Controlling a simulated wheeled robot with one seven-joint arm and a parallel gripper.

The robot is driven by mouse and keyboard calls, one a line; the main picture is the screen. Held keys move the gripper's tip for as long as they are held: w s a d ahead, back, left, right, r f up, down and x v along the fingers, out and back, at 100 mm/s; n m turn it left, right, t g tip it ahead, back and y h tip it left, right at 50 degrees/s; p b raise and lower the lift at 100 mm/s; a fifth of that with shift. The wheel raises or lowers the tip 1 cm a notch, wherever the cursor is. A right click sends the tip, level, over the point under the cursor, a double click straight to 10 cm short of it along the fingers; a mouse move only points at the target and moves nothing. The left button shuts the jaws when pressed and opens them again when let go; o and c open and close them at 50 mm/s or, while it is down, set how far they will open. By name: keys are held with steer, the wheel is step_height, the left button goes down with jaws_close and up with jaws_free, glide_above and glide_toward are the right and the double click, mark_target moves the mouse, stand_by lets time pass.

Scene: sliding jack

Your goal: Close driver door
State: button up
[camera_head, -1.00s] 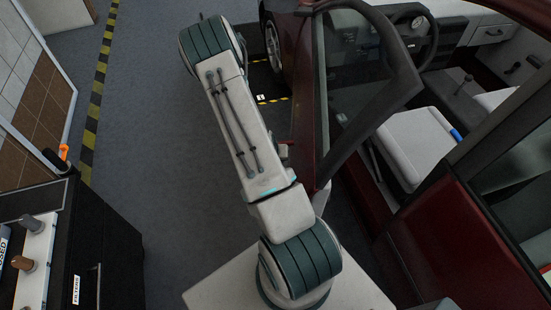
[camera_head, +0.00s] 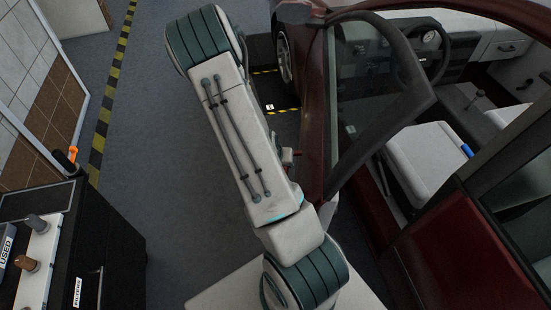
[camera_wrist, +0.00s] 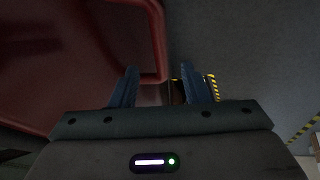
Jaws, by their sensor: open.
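The dark red driver door (camera_head: 313,115) stands open at the middle of the head view, with its window frame (camera_head: 428,100) angled out from the car. In the wrist view a dark red panel, apparently the door (camera_wrist: 85,75), fills the upper left, and its rounded edge is close to the left finger. My gripper (camera_wrist: 156,86) is open, with its two blue fingers apart and nothing seen held between them. I cannot tell whether a finger touches the panel.
The car seat (camera_head: 425,160) and steering wheel (camera_head: 428,45) show through the open doorway. A black cabinet (camera_head: 105,235) with a tray on top stands at the lower left. Grey floor (camera_head: 165,150) between the cabinet and my arm is clear, with a yellow-black stripe (camera_head: 108,110) along it.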

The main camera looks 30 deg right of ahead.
steer(key=v, duration=0.7)
steer(key=shift+r, duration=0.1)
